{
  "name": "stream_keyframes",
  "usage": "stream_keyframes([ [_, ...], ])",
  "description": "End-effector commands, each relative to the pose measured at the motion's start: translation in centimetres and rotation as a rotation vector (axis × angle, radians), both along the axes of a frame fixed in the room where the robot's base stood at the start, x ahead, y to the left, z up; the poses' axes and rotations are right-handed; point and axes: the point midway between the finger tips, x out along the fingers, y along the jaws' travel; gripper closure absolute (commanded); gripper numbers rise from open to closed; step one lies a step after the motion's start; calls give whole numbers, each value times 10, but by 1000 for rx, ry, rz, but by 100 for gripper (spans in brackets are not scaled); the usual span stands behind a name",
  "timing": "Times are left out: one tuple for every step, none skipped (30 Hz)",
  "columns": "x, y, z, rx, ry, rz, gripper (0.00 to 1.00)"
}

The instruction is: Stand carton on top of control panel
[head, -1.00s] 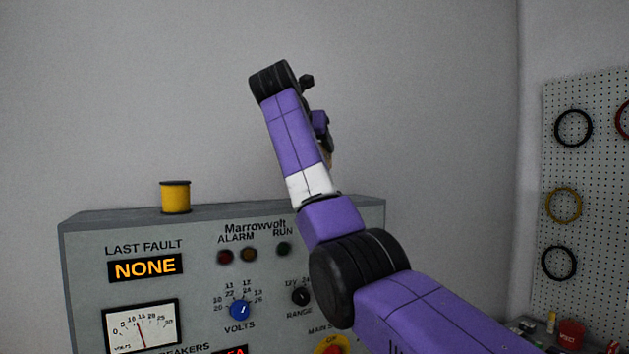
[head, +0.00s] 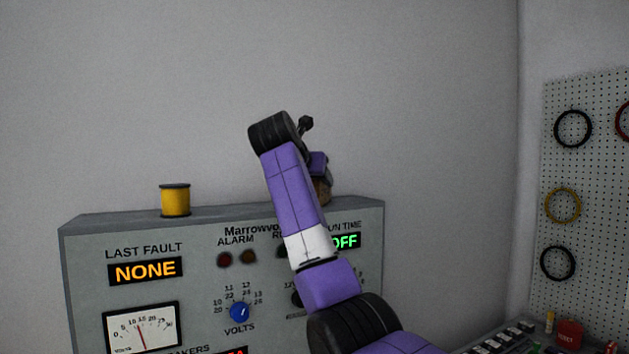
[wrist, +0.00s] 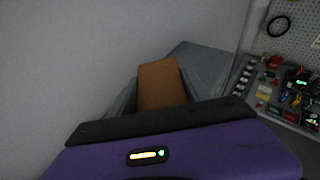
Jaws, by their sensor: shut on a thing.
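The control panel (head: 200,290) is a grey cabinet with displays, knobs and a meter. Its flat grey top also shows in the wrist view (wrist: 203,68). The brown carton (wrist: 160,85) is in front of my gripper (wrist: 160,115), over the panel top. In the head view, only a small part of the carton (head: 323,191) shows beside my arm, at the right part of the panel top. My gripper (head: 318,168) is shut on the carton; its fingertips are mostly hidden. I cannot tell whether the carton's bottom touches the panel.
A yellow spool (head: 175,200) stands on the left part of the panel top. A pegboard (head: 595,200) with hanging rings is on the right wall. Below it is a bench with a red container (head: 569,333) and several small items. The panel top between spool and arm is clear.

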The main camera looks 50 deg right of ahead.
Motion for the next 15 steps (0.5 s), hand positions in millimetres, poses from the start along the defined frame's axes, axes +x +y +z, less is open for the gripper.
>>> stream_keyframes([
  [0, 0, 0, -1, 0, 0, 95],
  [0, 0, -1, -1, 0, 0, 95],
  [0, 0, -2, 0, 0, 0, 40],
  [0, 0, -2, 0, 0, 0, 34],
  [0, 0, -2, 1, 0, 0, 28],
  [0, 0, -2, 1, 0, 0, 22],
  [0, 0, -2, 1, 0, 0, 22],
  [0, 0, -2, 1, 0, 0, 22],
  [0, 0, -2, 1, 0, 0, 22],
  [0, 0, -2, 1, 0, 0, 22],
  [0, 0, -2, 1, 0, 0, 22],
  [0, 0, -2, 1, 0, 0, 22],
  [0, 0, -2, 0, 0, 0, 22],
  [0, 0, -2, 0, 0, 0, 22],
  [0, 0, -1, 0, 0, 0, 22],
])
